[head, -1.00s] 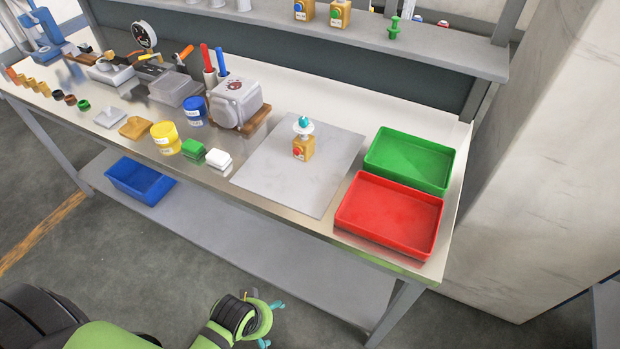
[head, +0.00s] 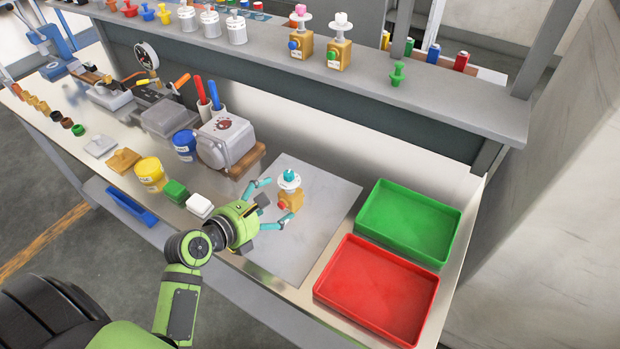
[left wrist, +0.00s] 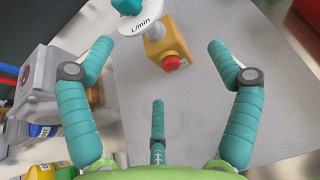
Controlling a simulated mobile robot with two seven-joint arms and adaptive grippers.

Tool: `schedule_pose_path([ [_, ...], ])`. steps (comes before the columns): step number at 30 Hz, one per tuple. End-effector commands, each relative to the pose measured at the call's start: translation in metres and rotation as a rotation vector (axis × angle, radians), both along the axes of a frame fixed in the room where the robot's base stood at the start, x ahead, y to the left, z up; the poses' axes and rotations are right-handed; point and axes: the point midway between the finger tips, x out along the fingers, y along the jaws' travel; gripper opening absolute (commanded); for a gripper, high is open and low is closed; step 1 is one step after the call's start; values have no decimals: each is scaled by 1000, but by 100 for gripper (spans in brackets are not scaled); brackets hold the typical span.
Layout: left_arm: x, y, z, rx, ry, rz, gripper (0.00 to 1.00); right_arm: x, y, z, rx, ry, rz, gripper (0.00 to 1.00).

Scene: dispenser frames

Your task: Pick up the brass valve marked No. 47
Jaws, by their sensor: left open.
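A brass-coloured block valve (head: 291,198) with a red button, a white disc and a teal knob stands upright on the grey plate (head: 325,212). In the left wrist view the valve (left wrist: 168,44) is at the top centre, and its disc reads "L/min". No number 47 can be read on it. My left gripper (head: 273,203) is open and empty, with its teal fingers spread just left of the valve and pointing at it. In the left wrist view the valve lies between and beyond the fingertips. My right gripper is not in view.
Two similar brass-coloured valves (head: 300,45) (head: 338,53) stand on the raised shelf with a green plunger (head: 397,74). A green tray (head: 450,255) and a red tray (head: 425,310) are at right. A grey box (head: 227,142), a white block (head: 199,205) and jars crowd the left.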

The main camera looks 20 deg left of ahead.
Motion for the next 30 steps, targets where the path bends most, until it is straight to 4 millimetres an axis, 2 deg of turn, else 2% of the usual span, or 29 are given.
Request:
schedule_pose_path([
  [3,6,4,1,-60,-4,35,90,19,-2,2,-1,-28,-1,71],
  [5,11,3,-1,-66,-4,39,90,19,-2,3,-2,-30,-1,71],
  [8,20,1,-4,-64,-4,38,90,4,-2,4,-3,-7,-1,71],
  [12,36,-1,-11,-62,-2,35,90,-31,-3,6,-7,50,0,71],
  [16,54,-4,-19,-61,-3,36,90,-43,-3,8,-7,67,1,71],
  [19,63,-6,-24,-60,-3,36,90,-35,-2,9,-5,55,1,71],
  [21,66,-7,-25,-59,-3,36,90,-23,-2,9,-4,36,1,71],
  [24,66,-7,-26,-59,-2,37,90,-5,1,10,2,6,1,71],
  [27,66,-7,-26,-59,-2,37,90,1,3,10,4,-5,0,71],
  [28,66,-7,-26,-59,-2,37,86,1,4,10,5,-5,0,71],
  [29,66,-7,-26,-59,-2,37,74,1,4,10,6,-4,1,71],
  [30,66,-7,-26,-59,-2,37,58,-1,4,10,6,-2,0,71],
])
